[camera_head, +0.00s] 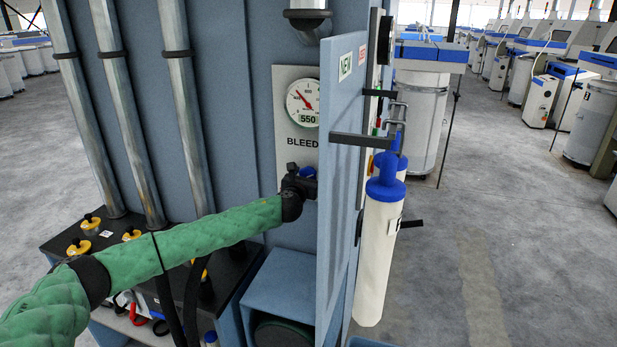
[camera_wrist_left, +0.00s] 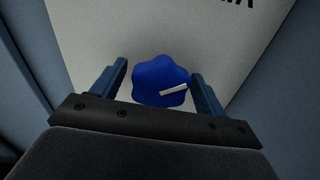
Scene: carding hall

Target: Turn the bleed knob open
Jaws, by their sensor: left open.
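The bleed knob (camera_wrist_left: 160,80) is blue and lobed, with a white pointer mark that slants slightly up to the right in the left wrist view. It sits on a pale plate (camera_head: 297,95) under a round gauge and the word BLEED. My left gripper (camera_wrist_left: 160,85) is open, with one finger on each side of the knob and a gap showing at both sides. In the head view my left gripper (camera_head: 308,178) is at the plate below the lettering, and it mostly hides the knob. My right gripper is out of view.
A blue door panel (camera_head: 342,170) stands open just right of my left gripper. A white cylinder with a blue cap (camera_head: 375,240) hangs beyond it. A blue box (camera_head: 282,285) is below. Vertical pipes (camera_head: 184,100) run at left.

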